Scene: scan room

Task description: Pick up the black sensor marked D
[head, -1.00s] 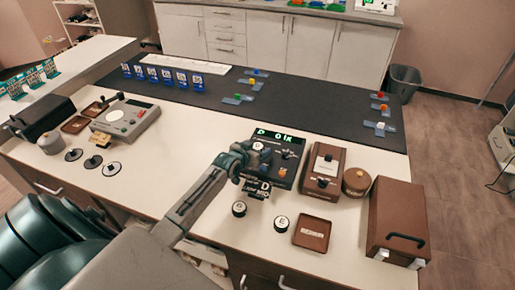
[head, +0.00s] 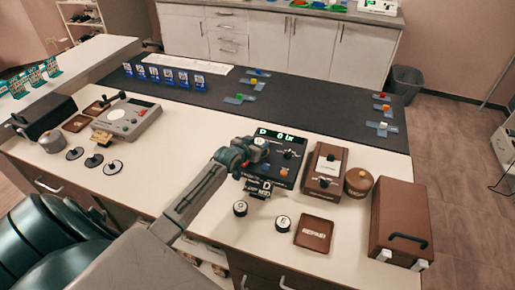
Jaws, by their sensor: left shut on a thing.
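My left gripper (head: 256,150) is shut on a small black sensor with a white top (head: 260,141). The letter on that top looks like a D but is small. The gripper holds it over the front of the black meter box (head: 290,148), whose green display reads "D" and what looks like "0 lx". Whether the sensor touches the box is hidden by the gripper. A small card marked D (head: 264,186) shows just below the gripper. My right gripper does not show.
Two black round sensors with white tops, one (head: 240,208) and one marked E (head: 283,222), stand in front. A brown tray (head: 314,233), a brown meter (head: 325,168), a round brown pot (head: 358,181) and a brown case (head: 398,222) are to the right.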

